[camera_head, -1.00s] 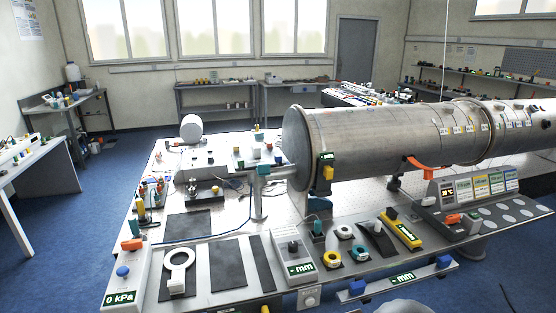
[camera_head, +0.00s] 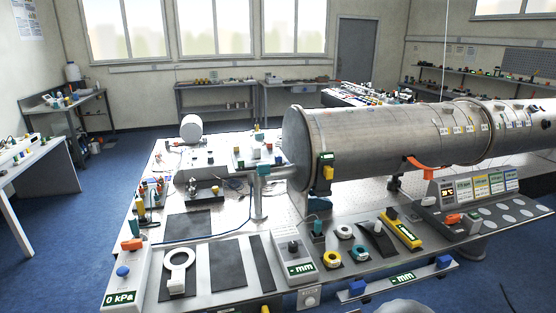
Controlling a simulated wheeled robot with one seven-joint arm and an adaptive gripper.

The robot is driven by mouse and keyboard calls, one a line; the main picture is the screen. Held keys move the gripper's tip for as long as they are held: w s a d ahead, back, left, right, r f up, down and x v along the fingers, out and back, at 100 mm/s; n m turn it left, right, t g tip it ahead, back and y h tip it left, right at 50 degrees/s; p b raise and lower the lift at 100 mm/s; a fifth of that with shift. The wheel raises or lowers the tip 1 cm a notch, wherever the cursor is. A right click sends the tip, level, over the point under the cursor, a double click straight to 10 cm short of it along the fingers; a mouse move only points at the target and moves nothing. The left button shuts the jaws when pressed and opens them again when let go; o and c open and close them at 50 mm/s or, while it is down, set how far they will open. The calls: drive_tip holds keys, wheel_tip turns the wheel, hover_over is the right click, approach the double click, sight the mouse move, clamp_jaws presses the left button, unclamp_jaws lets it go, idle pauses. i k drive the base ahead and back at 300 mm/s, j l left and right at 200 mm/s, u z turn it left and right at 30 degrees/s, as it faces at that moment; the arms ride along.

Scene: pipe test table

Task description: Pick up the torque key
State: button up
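I cannot tell for certain which item is the torque key. A white ring-headed tool with a short handle (camera_head: 179,266) lies on a dark mat at the front left of the test table (camera_head: 228,222). An orange-handled item (camera_head: 420,167) sits against the lower side of the big metal pipe (camera_head: 375,145). My gripper is not in view. A pale rounded shape at the bottom edge may be part of my own body.
A pressure box reading 0 kPa (camera_head: 125,280) stands at the front left corner. A mm gauge (camera_head: 293,259), tape rolls (camera_head: 333,257) and a yellow level-like bar (camera_head: 401,230) line the front. A console with displays (camera_head: 473,189) stands at the right. Blue floor surrounds the table.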

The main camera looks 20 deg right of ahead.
sight(133, 221)
drive_tip(key=i+j, duration=0.2)
drive_tip(key=j, duration=0.2)
drive_tip(key=i+j+z, duration=0.15)
drive_tip(key=j, duration=0.3)
drive_tip(key=i+j, duration=0.15)
drive_tip(key=j, duration=0.25)
drive_tip(key=i+j+z, duration=0.15)
drive_tip(key=j, duration=0.3)
drive_tip(key=i+j, duration=0.15)
drive_tip(key=j, duration=0.3)
drive_tip(key=i+j+z, duration=0.15)
drive_tip(key=j, duration=0.3)
drive_tip(key=i+j, duration=0.1)
drive_tip(key=j, duration=0.35)
drive_tip(key=i+j+z, duration=0.15)
drive_tip(key=j, duration=0.3)
